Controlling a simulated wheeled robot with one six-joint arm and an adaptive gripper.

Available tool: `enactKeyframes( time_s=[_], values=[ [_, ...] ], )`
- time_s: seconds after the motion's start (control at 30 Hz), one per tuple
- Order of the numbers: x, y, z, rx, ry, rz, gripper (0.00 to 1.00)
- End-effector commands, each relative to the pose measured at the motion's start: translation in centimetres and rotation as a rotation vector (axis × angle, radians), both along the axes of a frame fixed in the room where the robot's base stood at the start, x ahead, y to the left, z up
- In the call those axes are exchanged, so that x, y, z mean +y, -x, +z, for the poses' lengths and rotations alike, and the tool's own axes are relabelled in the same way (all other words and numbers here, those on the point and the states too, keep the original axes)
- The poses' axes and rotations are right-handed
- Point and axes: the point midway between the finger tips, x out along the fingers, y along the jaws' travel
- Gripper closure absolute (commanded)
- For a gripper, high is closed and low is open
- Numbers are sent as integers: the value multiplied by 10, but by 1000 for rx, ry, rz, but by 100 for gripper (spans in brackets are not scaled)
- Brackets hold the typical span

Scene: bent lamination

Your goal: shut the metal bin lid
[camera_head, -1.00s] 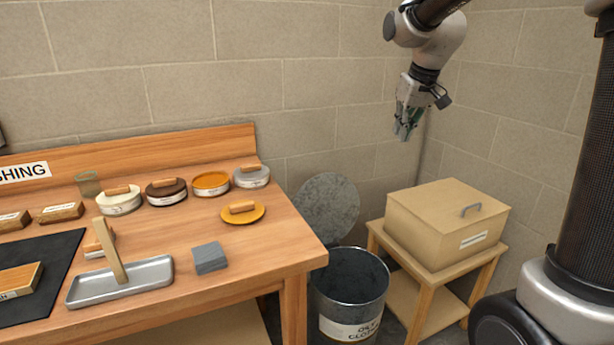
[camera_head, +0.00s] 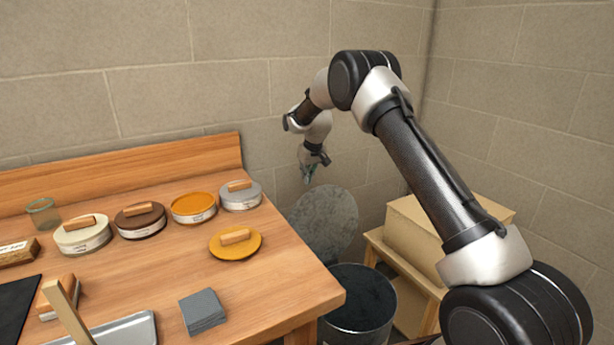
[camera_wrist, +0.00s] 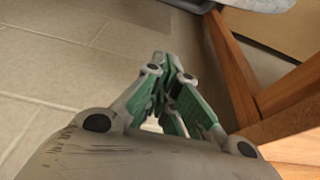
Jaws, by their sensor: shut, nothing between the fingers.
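The metal bin (camera_head: 357,305) stands on the floor at the right end of the workbench, its mouth open and dark inside. Its round grey lid (camera_head: 325,222) is raised upright behind the bin, near the wall. My gripper (camera_head: 307,179) is just above the top edge of the lid in the head view, close to the wall. I cannot tell if it touches the lid. In the wrist view my gripper (camera_wrist: 170,118) has its fingers together with nothing between them. A grey rounded edge (camera_wrist: 262,4) at the top of the wrist view may be part of the lid or bin.
The wooden workbench (camera_head: 275,275) stands left of the bin, with several tins, a yellow lid (camera_head: 235,242) and grey sheets (camera_head: 202,311). A cardboard-coloured box (camera_head: 410,232) sits on a small wooden stand (camera_head: 378,246) at right, partly behind my arm.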

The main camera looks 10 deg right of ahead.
Motion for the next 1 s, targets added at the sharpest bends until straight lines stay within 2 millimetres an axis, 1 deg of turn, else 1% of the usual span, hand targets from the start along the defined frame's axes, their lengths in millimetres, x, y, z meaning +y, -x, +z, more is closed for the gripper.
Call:
enactKeyframes(
  time_s=[0.03,0.1,0.33,0.4,0.6,0.73,1.0],
  values=[
    [1,-3,-12,2,1,0,100],
    [2,-7,-26,3,1,0,100],
    [7,-21,-67,2,1,0,100],
    [3,-9,-63,1,0,-1,100],
    [-4,12,-63,1,-1,0,100],
    [-6,18,-62,0,-1,0,100],
    [-6,18,-62,0,-1,0,100]
  ],
)
